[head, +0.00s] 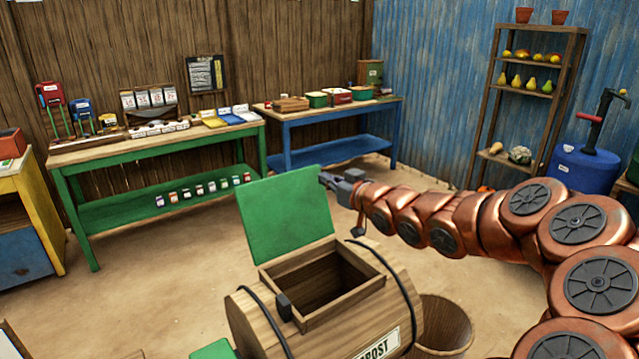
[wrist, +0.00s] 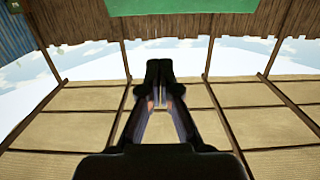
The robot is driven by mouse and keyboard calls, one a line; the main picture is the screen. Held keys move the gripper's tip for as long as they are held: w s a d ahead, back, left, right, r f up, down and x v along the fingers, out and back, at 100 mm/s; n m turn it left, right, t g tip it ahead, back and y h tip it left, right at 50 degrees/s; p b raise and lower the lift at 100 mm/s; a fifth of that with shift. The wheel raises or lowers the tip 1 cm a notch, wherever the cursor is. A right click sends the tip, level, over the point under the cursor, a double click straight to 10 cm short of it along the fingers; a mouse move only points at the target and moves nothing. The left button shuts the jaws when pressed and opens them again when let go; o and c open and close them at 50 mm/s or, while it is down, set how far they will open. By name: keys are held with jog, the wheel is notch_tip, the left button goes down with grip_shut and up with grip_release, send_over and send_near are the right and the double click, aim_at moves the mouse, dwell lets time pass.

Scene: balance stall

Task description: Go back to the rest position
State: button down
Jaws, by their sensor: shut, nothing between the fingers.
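My gripper (head: 325,180) is at the end of my copper-coloured arm, which reaches in from the right in the head view. It is beside the right edge of the raised green lid (head: 285,215) of the wooden compost barrel (head: 268,322); I cannot tell whether it touches the lid. The barrel's hatch is open and its inside looks dark and empty. In the wrist view my gripper (wrist: 158,72) is shut with its fingertips together and nothing between them.
A green table (head: 150,148) with goods and a blue table (head: 330,118) with boxes stand along the back wall. A shelf (head: 490,85) with fruit and a blue drum (head: 580,168) are at the right. A wooden tub (head: 445,320) stands beside the barrel.

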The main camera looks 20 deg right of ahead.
jog(key=shift+s+d+r, duration=0.1)
jog(key=shift+s+r, duration=0.15)
jog(key=shift+s, duration=0.4)
jog(key=shift+f, duration=0.1)
jog(key=s+a+f+m+g+h, duration=0.1)
jog(key=s+a+f+g+h, duration=0.2)
jog(key=s+f, duration=0.35)
jog(key=s+a+f+g, duration=0.4)
jog(key=s+f+g, duration=0.1)
jog(key=s+g, duration=0.15)
jog(key=s+a+f+g, duration=0.1)
jog(key=s+a+g, duration=0.1)
jog(key=s, duration=0.8)
jog(key=s+a+f+m+g, duration=0.1)
jog(key=s+a+f+g, duration=0.1)
jog(key=s, duration=0.8)
jog(key=s+a+f+g, duration=0.1)
jog(key=s+a+g, duration=0.2)
jog(key=s, duration=0.7)
jog(key=shift+s+a+f+g, duration=0.25)
jog(key=shift+s+g, duration=0.15)
jog(key=shift+g, duration=0.45)
